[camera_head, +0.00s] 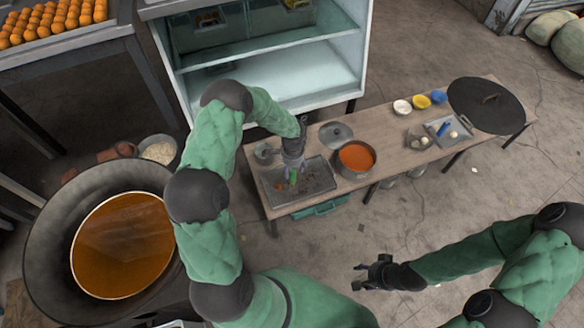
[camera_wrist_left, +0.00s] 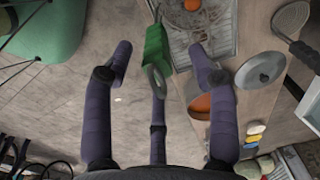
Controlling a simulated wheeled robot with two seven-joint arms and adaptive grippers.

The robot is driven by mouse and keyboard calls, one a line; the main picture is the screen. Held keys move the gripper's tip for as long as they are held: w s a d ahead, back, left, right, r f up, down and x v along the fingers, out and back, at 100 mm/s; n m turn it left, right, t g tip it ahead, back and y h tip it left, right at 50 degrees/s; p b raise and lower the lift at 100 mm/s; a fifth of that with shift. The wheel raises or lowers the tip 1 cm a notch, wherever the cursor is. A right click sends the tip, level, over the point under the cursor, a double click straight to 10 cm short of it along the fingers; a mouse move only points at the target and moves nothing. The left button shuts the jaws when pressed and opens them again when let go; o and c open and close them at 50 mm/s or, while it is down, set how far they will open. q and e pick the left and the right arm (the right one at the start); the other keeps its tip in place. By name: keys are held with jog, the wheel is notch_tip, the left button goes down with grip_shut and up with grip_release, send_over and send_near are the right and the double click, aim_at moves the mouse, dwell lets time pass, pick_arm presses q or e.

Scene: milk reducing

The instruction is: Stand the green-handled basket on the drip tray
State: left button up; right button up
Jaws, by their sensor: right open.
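The green handle (camera_head: 292,177) of the basket shows below my left gripper (camera_head: 292,165) at the table's left end. In the left wrist view the green handle (camera_wrist_left: 156,45), with a grey ringed end, lies between the spread fingers of my left gripper (camera_wrist_left: 160,58), which looks open. My right gripper (camera_head: 367,274) is open and empty, over the floor away from the table.
A pot of orange liquid (camera_head: 356,157) stands right of the tray, with a lid (camera_head: 335,133) behind it. Small bowls (camera_head: 421,101), a small tray (camera_head: 447,130) and a large dark lid (camera_head: 486,104) lie further right. A big wok (camera_head: 62,245) stands left. Floor in front is clear.

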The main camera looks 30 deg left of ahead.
pick_arm(q)
notch_tip(320, 180, up, 12)
jog(key=shift+d, duration=0.15)
dwell(0.6)
jog(key=shift+s, duration=0.1)
jog(key=s+d+f+n+h, duration=0.2)
jog(key=s+d+f+n, duration=0.2)
jog(key=s+d, duration=0.5)
jog(key=s+d+f+n+h+p, duration=0.1)
jog(key=s+d+f+n+h, duration=0.1)
jog(key=s+d+f+n, duration=0.3)
jog(key=s+d+f, duration=0.4)
jog(key=s+d, duration=0.1)
jog(key=s, duration=0.3)
jog(key=shift+s+d+f, duration=0.25)
jog(key=shift+f, duration=0.05)
